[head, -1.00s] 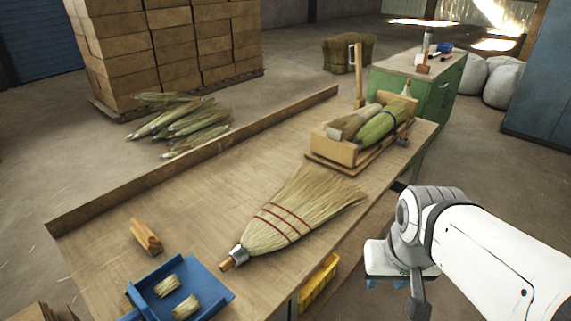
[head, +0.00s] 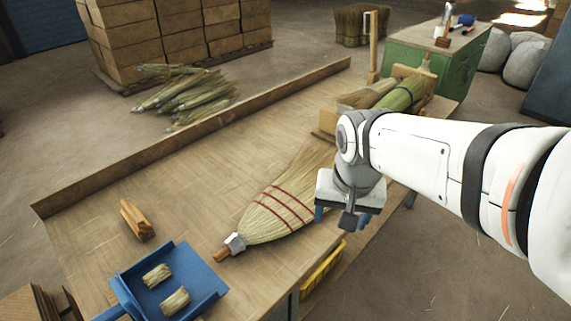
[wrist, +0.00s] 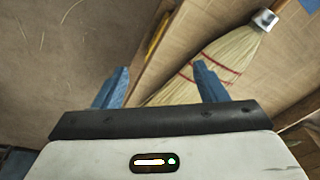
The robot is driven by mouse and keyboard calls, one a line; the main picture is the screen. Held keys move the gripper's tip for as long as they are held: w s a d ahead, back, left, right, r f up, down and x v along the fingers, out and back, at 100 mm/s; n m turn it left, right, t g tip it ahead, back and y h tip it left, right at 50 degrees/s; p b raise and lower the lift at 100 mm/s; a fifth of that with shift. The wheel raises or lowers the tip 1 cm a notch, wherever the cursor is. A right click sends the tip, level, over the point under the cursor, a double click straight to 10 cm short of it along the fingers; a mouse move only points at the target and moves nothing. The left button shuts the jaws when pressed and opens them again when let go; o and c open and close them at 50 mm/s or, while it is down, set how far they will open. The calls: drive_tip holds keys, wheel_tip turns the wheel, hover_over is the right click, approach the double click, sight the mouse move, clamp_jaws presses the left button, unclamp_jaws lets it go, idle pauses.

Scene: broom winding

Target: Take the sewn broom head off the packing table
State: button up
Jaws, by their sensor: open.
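The sewn broom head (head: 281,207) lies flat on the packing table (head: 180,190). Its straw is pale with red stitch lines, and a metal collar and short wooden stub are at its lower left end. My gripper (head: 343,216) is above the table's front edge, by the right side of the straw, and my arm hides part of the straw's far end. In the wrist view my gripper (wrist: 160,88) is open and empty. There, the broom head (wrist: 222,57) runs up to the right, partly behind the right finger.
A blue dustpan (head: 190,272) with two straw bundles and a wooden block (head: 137,220) are at the table's near left. A wooden crate (head: 328,122) of straw bundles stands at the far end. A yellow bin (head: 322,268) is under the front edge.

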sight(245, 232)
drive_tip(key=o, duration=0.3)
drive_tip(key=w+a+f+m+g+b, duration=0.1)
drive_tip(key=w+a+f+b, duration=0.2)
drive_tip(key=w+a+f, duration=0.2)
drive_tip(key=a, duration=0.3)
drive_tip(key=shift+w+a+f+m, duration=0.15)
drive_tip(key=shift+w+a+m, duration=0.05)
drive_tip(key=shift+m, duration=0.2)
drive_tip(key=w+a+f+m+b, duration=0.1)
drive_tip(key=a+f, duration=0.1)
drive_tip(key=a, duration=0.2)
drive_tip(key=w+a+f+b, duration=0.1)
drive_tip(key=a+f+b, duration=0.1)
drive_tip(key=a, duration=0.2)
drive_tip(key=w+a+f+m+g+b, duration=0.1)
drive_tip(key=a+f, duration=0.1)
drive_tip(key=a, duration=0.2)
drive_tip(key=shift+a+f+m, duration=0.2)
drive_tip(key=shift+a+m, duration=0.1)
drive_tip(key=shift+a, duration=0.1)
drive_tip(key=shift+a+f, duration=0.1)
drive_tip(key=shift+f, duration=0.25)
drive_tip(key=f, duration=0.2)
drive_tip(key=f+b, duration=0.1)
drive_tip(key=f, duration=0.3)
drive_tip(key=shift+w+f, duration=0.25)
drive_tip(key=shift+f, duration=0.1)
drive_tip(key=shift+c, duration=0.2)
drive_tip(key=c, duration=1.4)
drive_tip(key=shift+c, duration=0.2)
